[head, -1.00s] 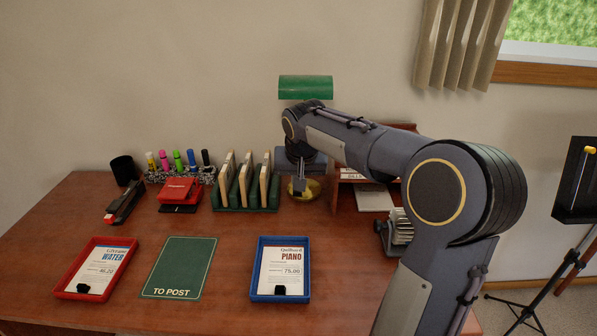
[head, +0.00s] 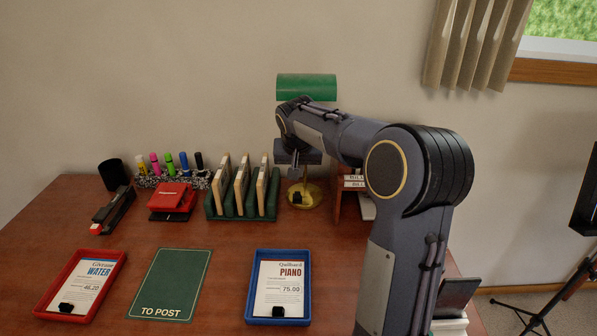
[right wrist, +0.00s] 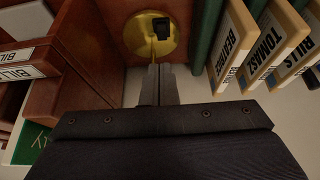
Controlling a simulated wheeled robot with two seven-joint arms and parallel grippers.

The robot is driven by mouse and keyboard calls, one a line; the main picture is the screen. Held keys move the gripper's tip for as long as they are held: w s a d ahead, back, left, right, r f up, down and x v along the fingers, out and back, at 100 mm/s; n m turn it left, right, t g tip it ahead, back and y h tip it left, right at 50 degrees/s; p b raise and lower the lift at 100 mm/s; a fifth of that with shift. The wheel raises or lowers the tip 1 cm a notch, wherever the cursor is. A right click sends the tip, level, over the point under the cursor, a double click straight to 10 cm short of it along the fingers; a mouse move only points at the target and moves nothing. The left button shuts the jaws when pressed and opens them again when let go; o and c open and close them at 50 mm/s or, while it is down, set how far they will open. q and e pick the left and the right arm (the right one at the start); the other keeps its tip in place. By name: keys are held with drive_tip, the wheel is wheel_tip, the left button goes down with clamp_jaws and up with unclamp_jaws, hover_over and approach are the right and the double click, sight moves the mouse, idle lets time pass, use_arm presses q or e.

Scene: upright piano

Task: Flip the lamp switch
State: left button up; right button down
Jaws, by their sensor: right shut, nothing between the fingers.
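The desk lamp has a green shade (head: 306,87) and a round brass base (head: 311,198) at the back of the desk. A small black switch (head: 297,197) sits on the base; it also shows in the right wrist view (right wrist: 166,35). My right gripper (head: 294,172) is shut and empty, pointing down at the lamp base. In the right wrist view its closed fingertips (right wrist: 158,68) appear just short of the switch, with a visible gap in the picture. Which way the switch is set I cannot tell. My wrist hides the lamp stem. My left gripper is not in view.
A green rack (head: 241,212) with wooden slabs stands close left of the lamp base. A wooden shelf unit (head: 346,207) stands close right. Red tray (head: 82,286), green mat (head: 170,285) and blue tray (head: 279,287) lie in front, with bare desk between.

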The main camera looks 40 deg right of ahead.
sight(299, 193)
drive_tip(key=b+x, duration=0.1)
drive_tip(key=x, duration=1)
drive_tip(key=shift+s+a+f, duration=0.1)
drive_tip(key=shift+f, duration=0.05)
drive_tip(key=shift+f, duration=0.4)
